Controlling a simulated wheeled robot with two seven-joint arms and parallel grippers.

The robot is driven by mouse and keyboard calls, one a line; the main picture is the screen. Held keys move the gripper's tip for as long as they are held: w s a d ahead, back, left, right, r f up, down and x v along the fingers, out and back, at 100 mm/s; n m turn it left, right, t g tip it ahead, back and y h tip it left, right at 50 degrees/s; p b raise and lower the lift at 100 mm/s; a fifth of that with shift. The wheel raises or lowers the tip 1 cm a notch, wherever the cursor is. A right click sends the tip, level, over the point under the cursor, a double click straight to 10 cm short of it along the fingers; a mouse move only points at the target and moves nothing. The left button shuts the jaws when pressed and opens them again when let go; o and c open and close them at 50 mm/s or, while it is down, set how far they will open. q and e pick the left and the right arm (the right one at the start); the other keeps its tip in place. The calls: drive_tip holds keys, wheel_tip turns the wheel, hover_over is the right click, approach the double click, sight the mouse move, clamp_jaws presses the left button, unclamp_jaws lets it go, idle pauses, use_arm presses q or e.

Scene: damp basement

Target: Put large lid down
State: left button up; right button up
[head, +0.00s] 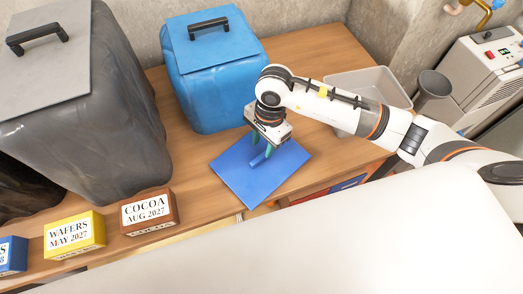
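A flat blue lid (236,178) with a blue bar handle (258,160) is at the front of the wooden table, its near corner at the table's front edge. I cannot tell if it rests fully on the wood. My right gripper (261,150) points down from above at the handle, with its green fingers at the handle. The small view does not show whether they are closed on it. My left gripper is not in view.
A blue bin (215,95) and a grey bin (90,125), both with black-handled lids, stand behind and left. Cocoa (149,213) and wafers (74,235) boxes line the front edge.

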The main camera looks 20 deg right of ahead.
wheel_tip(320, 180, up, 7)
drive_tip(key=d, duration=0.1)
drive_tip(key=shift+w+b, duration=0.25)
drive_tip(key=shift+b, duration=0.15)
